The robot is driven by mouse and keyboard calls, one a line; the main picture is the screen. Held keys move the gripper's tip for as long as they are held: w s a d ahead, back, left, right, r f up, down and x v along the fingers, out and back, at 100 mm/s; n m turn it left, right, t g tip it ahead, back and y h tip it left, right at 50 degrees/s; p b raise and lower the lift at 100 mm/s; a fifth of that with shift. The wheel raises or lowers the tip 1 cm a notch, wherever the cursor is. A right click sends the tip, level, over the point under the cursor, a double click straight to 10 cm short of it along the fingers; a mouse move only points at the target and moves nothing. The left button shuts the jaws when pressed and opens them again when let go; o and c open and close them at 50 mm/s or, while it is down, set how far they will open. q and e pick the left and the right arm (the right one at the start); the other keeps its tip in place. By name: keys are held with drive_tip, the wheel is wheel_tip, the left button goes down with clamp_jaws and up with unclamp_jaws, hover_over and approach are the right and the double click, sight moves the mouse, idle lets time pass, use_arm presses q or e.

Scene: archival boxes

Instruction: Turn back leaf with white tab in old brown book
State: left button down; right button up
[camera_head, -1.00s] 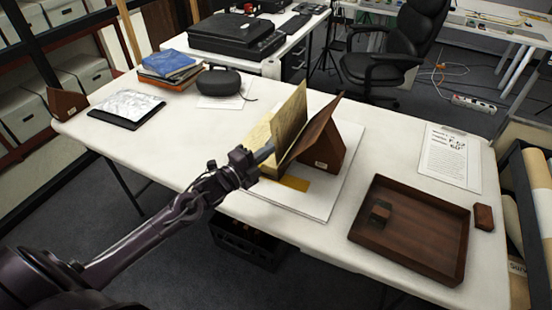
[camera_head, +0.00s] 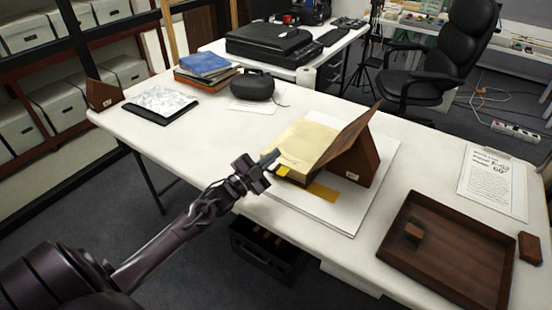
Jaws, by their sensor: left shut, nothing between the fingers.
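The old brown book (camera_head: 350,138) lies open on a white board (camera_head: 373,189) on the table. Its right cover leans on a brown wooden wedge support (camera_head: 362,164). A cream leaf (camera_head: 306,143) lies down over the left side of the book. A yellow strip (camera_head: 322,191) shows at the book's front edge. I cannot make out a white tab on the leaf. My left gripper (camera_head: 273,158) is shut and empty, at the leaf's left front edge; I cannot tell if it touches. My right gripper is not in view.
A wooden tray (camera_head: 490,256) with a small brown block (camera_head: 413,232) stands at the right. A printed sheet (camera_head: 492,180) lies behind it. A dark speaker (camera_head: 252,86), stacked books (camera_head: 206,69) and a grey-white pad (camera_head: 162,104) are at the back left. The table's front left is clear.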

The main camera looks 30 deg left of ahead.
use_arm(q)
drive_tip(key=shift+a+f, duration=0.2)
drive_tip(key=shift+f, duration=0.15)
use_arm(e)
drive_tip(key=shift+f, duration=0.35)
use_arm(q)
wheel_tip(320, 180, up, 5)
drive_tip(key=p, duration=0.3)
drive_tip(key=s+f+b, duration=0.2)
drive_tip(key=s+f, duration=0.2)
drive_tip(key=s, duration=0.5)
drive_tip(key=shift+s+a+f, duration=0.2)
drive_tip(key=shift+a+f, duration=0.05)
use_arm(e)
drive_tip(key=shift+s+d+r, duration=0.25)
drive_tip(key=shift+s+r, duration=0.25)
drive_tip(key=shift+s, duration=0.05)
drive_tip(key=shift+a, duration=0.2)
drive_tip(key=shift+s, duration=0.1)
